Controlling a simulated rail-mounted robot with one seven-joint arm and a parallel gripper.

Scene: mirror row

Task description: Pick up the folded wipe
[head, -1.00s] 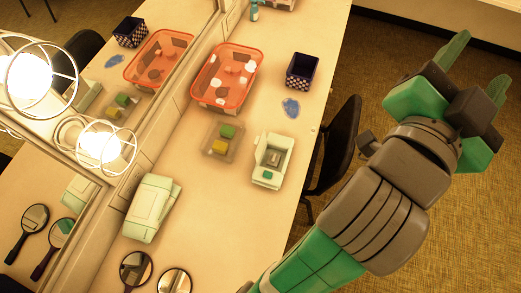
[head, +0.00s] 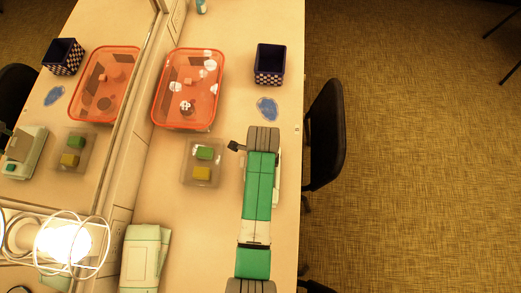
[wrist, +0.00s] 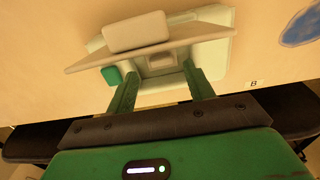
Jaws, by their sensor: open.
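A pale box (wrist: 222,48) with an open recess and a green part on its side lies ahead in the wrist view. A small pale piece (wrist: 160,60) shows in its recess; it may be the folded wipe, but I cannot tell surely. A tan panel with a pale block crosses above it. My gripper (wrist: 160,68) is open, its two green fingers apart and reaching toward the recess, with nothing seen gripped. Whether they touch the box is unclear. In the head view my arm covers most of the box, leaving its right edge (head: 278,178), and hides the gripper.
A clear tray (head: 189,174) with green and yellow blocks stands left of my arm. An orange bin (head: 158,122), a checkered basket (head: 269,78) and a blue patch (head: 267,108) lie beyond. A pale green folded bundle (head: 145,258) is lower left. The mirror runs along the left; a black chair (head: 325,135) stands right.

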